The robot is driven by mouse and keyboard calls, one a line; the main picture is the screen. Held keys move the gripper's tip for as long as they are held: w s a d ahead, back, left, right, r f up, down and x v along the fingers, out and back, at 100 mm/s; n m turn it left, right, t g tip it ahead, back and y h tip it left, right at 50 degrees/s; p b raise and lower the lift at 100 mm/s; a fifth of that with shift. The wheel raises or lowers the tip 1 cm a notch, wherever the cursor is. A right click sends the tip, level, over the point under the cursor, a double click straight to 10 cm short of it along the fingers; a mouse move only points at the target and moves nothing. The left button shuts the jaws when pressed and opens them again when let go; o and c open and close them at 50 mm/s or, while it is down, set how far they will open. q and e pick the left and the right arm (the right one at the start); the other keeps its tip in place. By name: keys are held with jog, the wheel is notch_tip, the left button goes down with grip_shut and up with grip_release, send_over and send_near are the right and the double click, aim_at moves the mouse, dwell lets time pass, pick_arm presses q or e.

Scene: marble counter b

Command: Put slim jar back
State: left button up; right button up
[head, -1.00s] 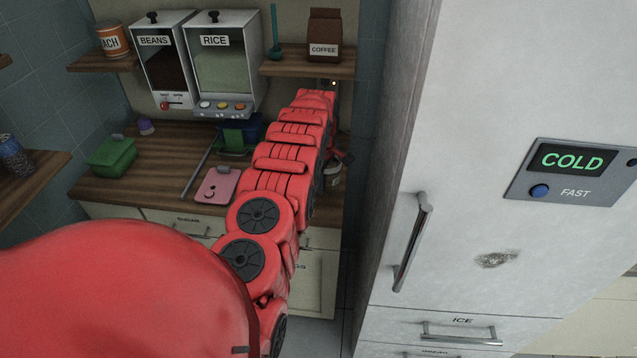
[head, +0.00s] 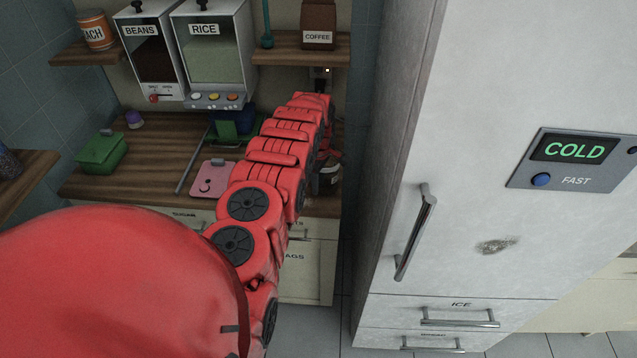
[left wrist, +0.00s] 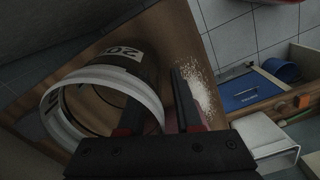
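A dark jar (left wrist: 152,72) with a white rim and a pale label marked "20" fills the left of the left wrist view, its round mouth facing the camera. My left gripper (left wrist: 145,92) is open at its rim. One finger overlaps the mouth and the other is outside the wall, with a gap beside it. I cannot tell if either finger touches. In the head view a jar with a pale band (head: 330,181) stands near the counter's right end, partly hidden by my red left arm. My right gripper is not in view.
The wooden counter (head: 160,150) holds a green box (head: 101,152), a pink smiling board (head: 212,181) and a blue container. BEANS and RICE dispensers (head: 213,55) hang above. A tall fridge (head: 490,120) stands close on the right. White grains (left wrist: 203,84) lie near my gripper.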

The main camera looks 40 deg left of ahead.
pick_arm(q)
jog(key=shift+d, duration=0.15)
jog(key=shift+r, duration=0.2)
notch_tip(320, 180, up, 10)
jog(key=shift+w+f+b, duration=0.15)
jog(key=shift+f+b, duration=0.05)
jog(key=shift+b, duration=0.4)
jog(key=shift+r+p, duration=0.75)
jog(key=shift+p, duration=0.1)
jog(key=shift+r+p, duration=0.5)
